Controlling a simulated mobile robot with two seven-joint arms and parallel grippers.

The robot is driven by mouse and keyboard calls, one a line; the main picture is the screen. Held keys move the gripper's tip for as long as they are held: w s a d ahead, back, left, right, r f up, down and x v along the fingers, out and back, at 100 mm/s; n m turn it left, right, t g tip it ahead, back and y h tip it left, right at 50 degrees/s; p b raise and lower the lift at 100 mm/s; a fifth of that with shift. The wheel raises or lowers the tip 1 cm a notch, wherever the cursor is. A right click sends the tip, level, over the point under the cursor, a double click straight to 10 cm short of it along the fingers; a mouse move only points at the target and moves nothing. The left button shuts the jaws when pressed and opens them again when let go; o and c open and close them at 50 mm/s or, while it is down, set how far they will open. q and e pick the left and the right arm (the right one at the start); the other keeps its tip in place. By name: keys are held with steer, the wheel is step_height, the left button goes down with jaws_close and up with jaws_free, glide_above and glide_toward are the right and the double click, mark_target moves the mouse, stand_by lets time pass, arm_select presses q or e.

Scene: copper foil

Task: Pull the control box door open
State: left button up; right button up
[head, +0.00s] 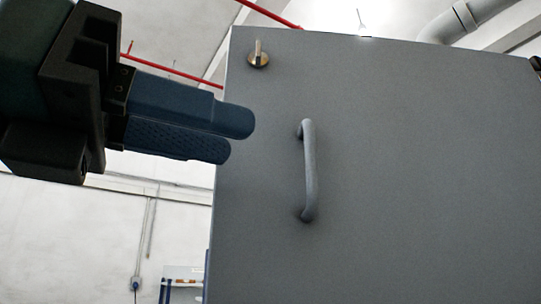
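The grey control box door (420,180) fills the middle and right of the head view. A grey bar handle (310,172) stands upright on it near its left side. A small round latch knob (258,58) with a raised tab is above and left of the handle, near the door's top left corner. No gap along the door's left edge shows. My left gripper (243,137) comes in from the left, left of the handle and apart from it. My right gripper does not show.
A red pipe (170,72) runs behind my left gripper. A grey duct (465,18) is at the top right. A pale wall with a conduit (146,235) is far behind at the lower left. A small dark part at the right edge is cut off and unclear.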

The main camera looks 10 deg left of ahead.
arm_select(q)
steer(key=v, duration=0.5)
steer(key=shift+a, duration=0.1)
stand_by(0.4)
